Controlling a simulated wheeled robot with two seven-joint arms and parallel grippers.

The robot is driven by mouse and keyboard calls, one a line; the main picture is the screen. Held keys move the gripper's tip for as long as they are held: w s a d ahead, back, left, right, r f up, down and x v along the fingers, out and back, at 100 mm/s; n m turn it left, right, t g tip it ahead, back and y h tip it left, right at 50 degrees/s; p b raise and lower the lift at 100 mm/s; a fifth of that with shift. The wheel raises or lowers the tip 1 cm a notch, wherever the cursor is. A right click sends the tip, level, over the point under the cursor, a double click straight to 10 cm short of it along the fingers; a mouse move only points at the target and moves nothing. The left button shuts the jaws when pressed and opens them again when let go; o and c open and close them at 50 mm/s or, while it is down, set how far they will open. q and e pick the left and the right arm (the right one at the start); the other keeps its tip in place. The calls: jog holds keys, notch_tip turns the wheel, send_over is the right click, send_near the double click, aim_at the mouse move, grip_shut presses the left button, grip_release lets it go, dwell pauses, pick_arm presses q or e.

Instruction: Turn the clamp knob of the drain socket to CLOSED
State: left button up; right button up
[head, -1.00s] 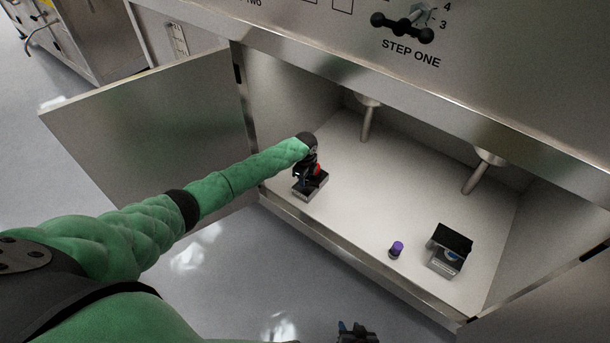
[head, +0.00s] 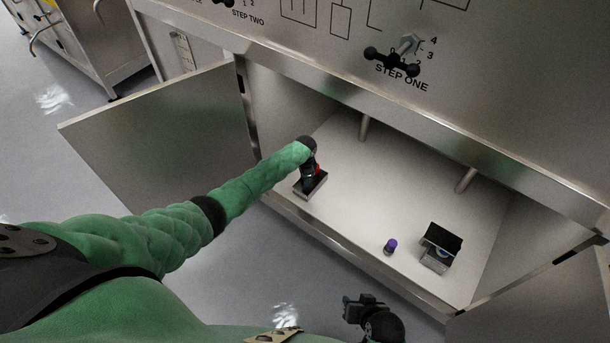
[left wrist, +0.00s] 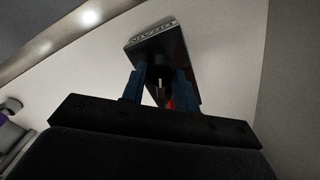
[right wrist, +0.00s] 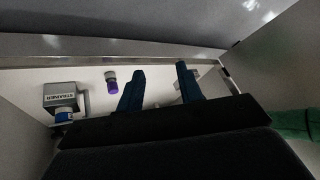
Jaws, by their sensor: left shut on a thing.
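A small socket block with a dark top and a pale labelled front face (head: 308,187) stands on the cabinet floor at the left; I take it for the drain socket. A red part (head: 317,170) shows on it. My left gripper (left wrist: 160,85) is shut on the clamp knob of this block. The knob is mostly hidden between the fingers, and the label (left wrist: 152,34) is too blurred to read. I cannot tell which way the knob points. My right gripper (right wrist: 160,75) is open and empty; in the head view it shows at the bottom, in front of the cabinet.
A strainer box (right wrist: 62,98) stands at the cabinet's right side, with a purple-capped small cylinder (head: 390,246) beside it. Two pipes (head: 466,180) come down at the back. The left door (head: 165,125) is open. A panel with a black STEP ONE handle (head: 392,62) is above.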

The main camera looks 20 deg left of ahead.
pick_arm(q)
jog(key=n+p, duration=0.2)
jog(key=n, duration=0.2)
pick_arm(e)
notch_tip(320, 180, up, 11)
jog(key=s+g, duration=0.1)
jog(key=shift+d, duration=0.4)
jog(key=shift+s, duration=0.1)
pick_arm(q)
jog(key=o, duration=1)
notch_tip(320, 180, up, 6)
jog(key=shift+r+p, duration=0.15)
jog(key=shift+p, duration=0.2)
jog(key=shift+r, duration=0.75)
pick_arm(e)
jog(key=r, duration=0.3)
jog(key=shift+s+d+g, duration=0.2)
jog(key=shift+g, duration=0.1)
